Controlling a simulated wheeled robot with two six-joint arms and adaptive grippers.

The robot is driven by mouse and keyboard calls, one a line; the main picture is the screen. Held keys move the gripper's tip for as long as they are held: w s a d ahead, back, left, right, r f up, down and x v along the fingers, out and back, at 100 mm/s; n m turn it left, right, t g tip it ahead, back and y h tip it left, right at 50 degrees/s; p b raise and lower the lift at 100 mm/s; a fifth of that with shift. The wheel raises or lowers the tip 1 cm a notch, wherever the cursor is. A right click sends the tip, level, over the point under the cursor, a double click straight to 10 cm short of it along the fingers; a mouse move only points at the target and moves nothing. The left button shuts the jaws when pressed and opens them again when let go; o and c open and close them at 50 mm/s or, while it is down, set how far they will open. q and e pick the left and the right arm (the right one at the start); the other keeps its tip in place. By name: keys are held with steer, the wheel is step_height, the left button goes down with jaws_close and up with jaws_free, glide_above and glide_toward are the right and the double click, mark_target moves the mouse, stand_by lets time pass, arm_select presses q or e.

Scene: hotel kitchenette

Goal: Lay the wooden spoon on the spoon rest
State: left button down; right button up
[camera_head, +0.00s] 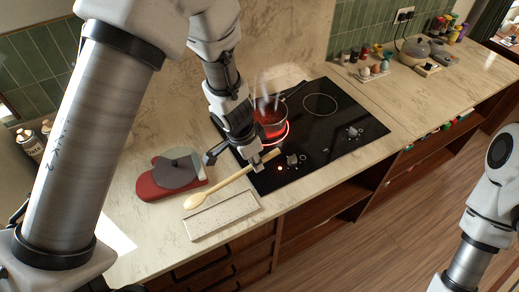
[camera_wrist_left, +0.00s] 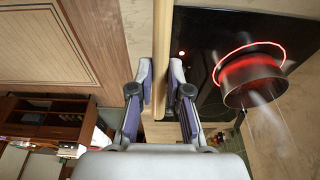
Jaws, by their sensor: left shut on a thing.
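My left gripper (camera_head: 254,163) is shut on the handle of the wooden spoon (camera_head: 228,185). The spoon's bowl end points to the lower left in the head view. In the left wrist view my left gripper (camera_wrist_left: 161,85) has its two fingers on either side of the pale handle (camera_wrist_left: 162,45). The spoon rest (camera_head: 222,216), a pale speckled shallow tray, lies on the counter near its front edge. The spoon shows just behind the rest's back rim; its exact height above the counter is hard to tell. My right gripper is out of view.
A black cooktop (camera_head: 340,126) holds a steaming pot (camera_head: 271,128) on a glowing red ring, close to my left gripper.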

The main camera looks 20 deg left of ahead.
mark_target(252, 170)
arm_select(q)
steer(key=shift+s+f, duration=0.25)
steer(key=shift+f, duration=0.1)
step_height(252, 170, down, 4)
steer(key=shift+r+b, duration=0.1)
steer(key=shift+b, duration=0.55)
steer(key=shift+f+b, duration=2.3)
steer(key=shift+f, duration=0.15)
steer(key=c, duration=1)
jaws_free()
steer(key=shift+c, duration=0.2)
steer(key=v, duration=1.2)
steer(key=shift+r, duration=0.1)
